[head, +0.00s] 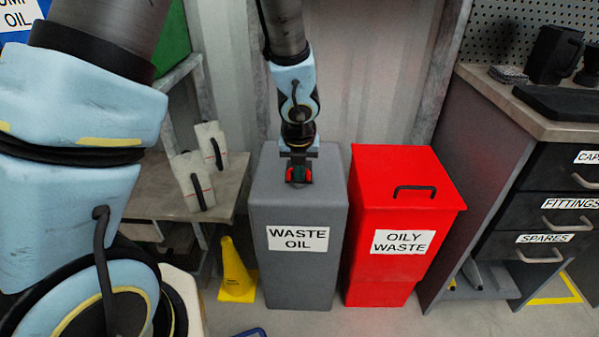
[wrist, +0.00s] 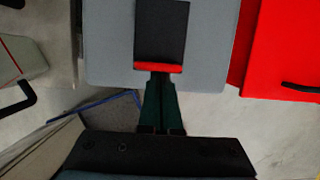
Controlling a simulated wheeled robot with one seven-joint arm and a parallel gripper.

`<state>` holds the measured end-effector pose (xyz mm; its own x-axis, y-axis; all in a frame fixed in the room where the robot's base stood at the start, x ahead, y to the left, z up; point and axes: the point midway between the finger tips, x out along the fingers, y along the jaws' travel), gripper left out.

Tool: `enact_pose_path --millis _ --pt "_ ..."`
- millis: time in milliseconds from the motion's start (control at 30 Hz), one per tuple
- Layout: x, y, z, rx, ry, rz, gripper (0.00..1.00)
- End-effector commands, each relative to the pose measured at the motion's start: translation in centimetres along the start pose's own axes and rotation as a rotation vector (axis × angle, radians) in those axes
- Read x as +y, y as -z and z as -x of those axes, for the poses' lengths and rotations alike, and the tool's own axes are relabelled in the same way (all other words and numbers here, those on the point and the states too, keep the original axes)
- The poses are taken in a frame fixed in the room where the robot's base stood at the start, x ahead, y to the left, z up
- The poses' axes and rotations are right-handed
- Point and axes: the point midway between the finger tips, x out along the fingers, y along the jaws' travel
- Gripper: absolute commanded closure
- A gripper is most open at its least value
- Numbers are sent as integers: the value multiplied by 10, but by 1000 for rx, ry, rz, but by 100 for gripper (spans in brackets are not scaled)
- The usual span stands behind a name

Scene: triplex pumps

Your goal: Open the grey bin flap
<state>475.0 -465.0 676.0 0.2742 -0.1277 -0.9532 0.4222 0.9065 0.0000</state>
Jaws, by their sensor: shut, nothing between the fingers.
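The grey bin (head: 297,250), labelled WASTE OIL, stands upright against the wall. In the wrist view its grey top (wrist: 110,50) has a dark rectangle (wrist: 160,30) with a red strip (wrist: 158,67) along its near edge. I cannot tell whether the dark rectangle is a closed flap or an opening. My gripper (head: 299,180) is over the bin top, pointing down, and hides part of it. In the wrist view my gripper's dark green fingers (wrist: 161,76) are shut, with nothing between them. Their tips are at the red strip; contact is unclear.
A red bin (head: 390,275) labelled OILY WASTE stands close on the right, with a black handle on its lid. A drawer cabinet (head: 545,190) is farther right.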

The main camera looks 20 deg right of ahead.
Motion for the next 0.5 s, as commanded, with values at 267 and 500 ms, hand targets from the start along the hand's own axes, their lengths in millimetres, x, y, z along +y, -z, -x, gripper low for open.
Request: enact_pose_path --millis 267,500 --pt "0 -1 3 7 -1 -1 100" --pt "0 -5 11 40 -4 -2 100"
